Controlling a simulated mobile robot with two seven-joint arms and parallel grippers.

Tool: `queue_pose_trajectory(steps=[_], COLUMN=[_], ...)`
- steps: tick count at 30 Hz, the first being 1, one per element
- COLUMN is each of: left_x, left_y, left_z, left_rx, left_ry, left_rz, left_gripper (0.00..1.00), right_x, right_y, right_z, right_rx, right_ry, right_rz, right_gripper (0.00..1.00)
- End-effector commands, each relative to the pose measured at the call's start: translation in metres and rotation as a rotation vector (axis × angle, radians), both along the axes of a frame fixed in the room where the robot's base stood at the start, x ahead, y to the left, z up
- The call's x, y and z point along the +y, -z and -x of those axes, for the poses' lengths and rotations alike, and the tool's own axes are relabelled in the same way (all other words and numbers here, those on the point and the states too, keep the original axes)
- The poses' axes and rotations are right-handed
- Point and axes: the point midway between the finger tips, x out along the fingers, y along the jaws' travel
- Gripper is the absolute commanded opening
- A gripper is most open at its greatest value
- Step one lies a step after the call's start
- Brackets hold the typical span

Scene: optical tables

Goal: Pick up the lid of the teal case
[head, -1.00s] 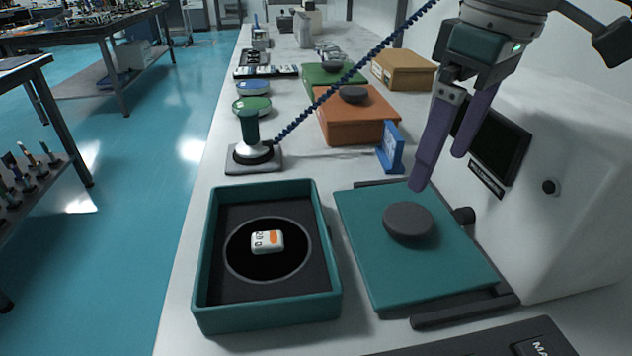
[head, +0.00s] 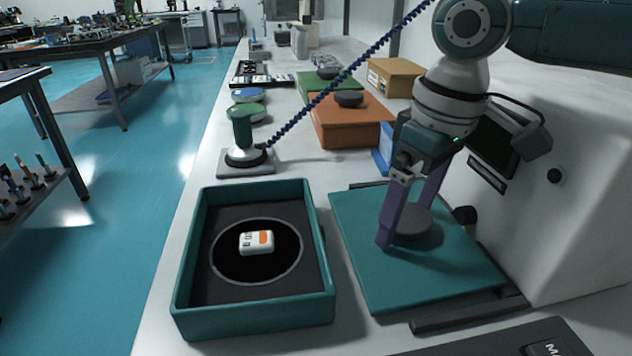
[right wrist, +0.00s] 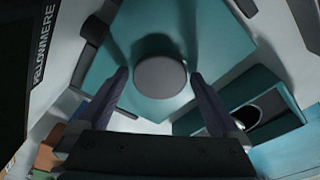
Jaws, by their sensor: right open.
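The teal lid (head: 372,268) lies flat to the right of the open teal case (head: 187,262), with a round dark knob (head: 413,226) on top. My right gripper (head: 408,222) is open, its purple fingers low over the lid around the knob's near side. In the right wrist view the knob (right wrist: 160,76) lies ahead of and between the spread fingertips (right wrist: 158,80), on the lid (right wrist: 215,38). Contact cannot be told. The case holds a small white and orange object (head: 256,242) in a round dark recess. My left gripper is not in view.
A white machine (head: 580,200) with a dark screen stands close on the right. Behind the lid are a blue stand (head: 385,150) and an orange case (head: 345,130). A green-handled tool (head: 243,140) with a coiled blue cord stands behind the teal case. A dark rail (head: 468,312) lies at the lid's near right edge.

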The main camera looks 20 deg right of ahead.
Motion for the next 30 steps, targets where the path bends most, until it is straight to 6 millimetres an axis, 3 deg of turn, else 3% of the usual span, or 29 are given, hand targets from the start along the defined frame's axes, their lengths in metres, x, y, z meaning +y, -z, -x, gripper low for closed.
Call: queue_pose_trajectory(steps=[4,27,30], left_x=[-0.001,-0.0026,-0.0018], left_y=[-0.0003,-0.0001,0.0], left_z=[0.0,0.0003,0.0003], left_rx=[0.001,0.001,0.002], left_ry=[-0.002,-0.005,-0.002], left_rz=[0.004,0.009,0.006], left_gripper=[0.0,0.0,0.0], right_x=[0.0,-0.0002,-0.0001], right_y=[-0.0004,-0.0009,-0.0014], right_z=[0.0,-0.0001,-0.0004], right_rx=[0.0,-0.001,-0.002], right_ry=[0.0,0.001,0.001], right_rz=[0.0,0.0,-0.001], right_gripper=[1.0,0.13,0.13])
